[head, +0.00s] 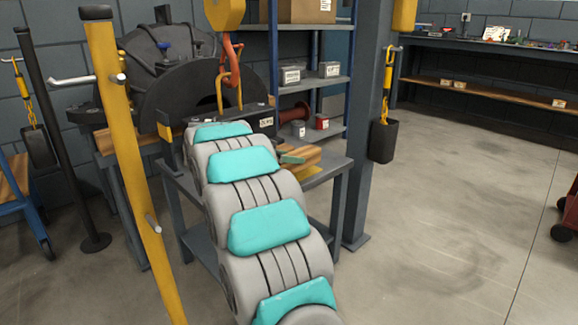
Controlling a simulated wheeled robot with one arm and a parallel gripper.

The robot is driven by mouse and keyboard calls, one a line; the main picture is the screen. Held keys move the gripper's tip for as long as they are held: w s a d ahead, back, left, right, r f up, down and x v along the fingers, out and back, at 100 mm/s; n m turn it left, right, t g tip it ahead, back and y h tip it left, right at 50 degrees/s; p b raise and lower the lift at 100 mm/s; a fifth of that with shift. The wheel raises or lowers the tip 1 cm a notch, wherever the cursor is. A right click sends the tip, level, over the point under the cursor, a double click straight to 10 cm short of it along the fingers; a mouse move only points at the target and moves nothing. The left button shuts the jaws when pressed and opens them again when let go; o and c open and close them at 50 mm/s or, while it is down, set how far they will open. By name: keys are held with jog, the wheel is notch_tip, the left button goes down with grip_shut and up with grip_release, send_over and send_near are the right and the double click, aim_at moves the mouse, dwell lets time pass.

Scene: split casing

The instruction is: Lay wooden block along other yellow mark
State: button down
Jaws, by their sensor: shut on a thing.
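A wooden block (307,157) shows just to the right of my arm, over the grey steel table (335,170). A green piece (291,157) lies against its near left end. A yellow patch (301,172) shows below the block; I cannot tell whether the block touches the table. My arm's links hide the block's left part and my gripper. The dark half-round casing (185,90) stands behind the arm, with a small yellow patch (165,131) at its left foot.
A yellow hoist block (224,14) with an orange hook (231,62) hangs over the casing. A yellow post (130,160) stands close on the left, a grey column (366,120) on the right. A blue-framed shelf (311,82) stands behind.

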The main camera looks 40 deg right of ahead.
aim_at(289, 165)
jog(key=shift+w+d, duration=0.15)
jog(key=shift+w, duration=0.35)
jog(key=shift+f, duration=1.7)
jog(key=shift+f+b, duration=0.15)
jog(key=shift+b, duration=0.2)
jog(key=shift+c, duration=0.6)
grip_release()
jog(key=shift+a+r, duration=0.25)
jog(key=v, duration=0.7)
